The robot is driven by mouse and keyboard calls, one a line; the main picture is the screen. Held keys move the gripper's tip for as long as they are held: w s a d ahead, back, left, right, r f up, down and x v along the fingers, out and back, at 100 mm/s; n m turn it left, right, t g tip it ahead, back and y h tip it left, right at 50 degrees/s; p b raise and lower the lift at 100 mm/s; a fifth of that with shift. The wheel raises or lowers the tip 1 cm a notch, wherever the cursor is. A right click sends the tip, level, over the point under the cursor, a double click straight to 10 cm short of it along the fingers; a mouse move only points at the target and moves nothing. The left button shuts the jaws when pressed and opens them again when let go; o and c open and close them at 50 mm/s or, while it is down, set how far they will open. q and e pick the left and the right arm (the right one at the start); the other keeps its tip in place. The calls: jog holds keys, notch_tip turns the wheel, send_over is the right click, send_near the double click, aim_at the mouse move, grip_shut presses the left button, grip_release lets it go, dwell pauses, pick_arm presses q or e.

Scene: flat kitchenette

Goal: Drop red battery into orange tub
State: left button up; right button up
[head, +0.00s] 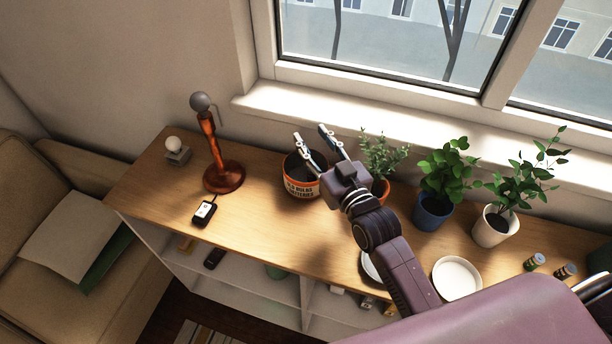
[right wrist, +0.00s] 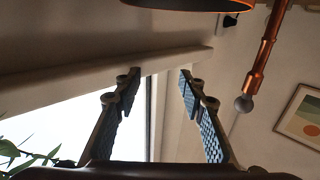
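The orange tub (head: 302,187), with a white lettered label and a dark inside, stands on the wooden counter left of the plants. My right gripper (head: 310,133) is open over or just behind the tub's right side in the head view. In the right wrist view the gripper's fingers (right wrist: 159,75) are apart with nothing between them, and the tub's orange rim (right wrist: 175,8) shows at the top edge. I see no clearly red battery. Two small cylinders stand at the counter's right, a greenish one (head: 534,262) and a darker reddish one (head: 564,272).
An orange lamp (head: 224,174) and a small black-and-white device (head: 204,213) are left of the tub. Plants in red, blue (head: 432,214) and white (head: 493,228) pots stand to the right. A white plate (head: 456,279) lies near the front edge. The counter front before the tub is clear.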

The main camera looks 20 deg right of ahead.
pick_arm(q)
jog(key=shift+s+d, duration=0.1)
jog(key=shift+s, duration=0.05)
pick_arm(e)
jog(key=s+d, duration=0.2)
jog(key=s, duration=1)
dwell(0.3)
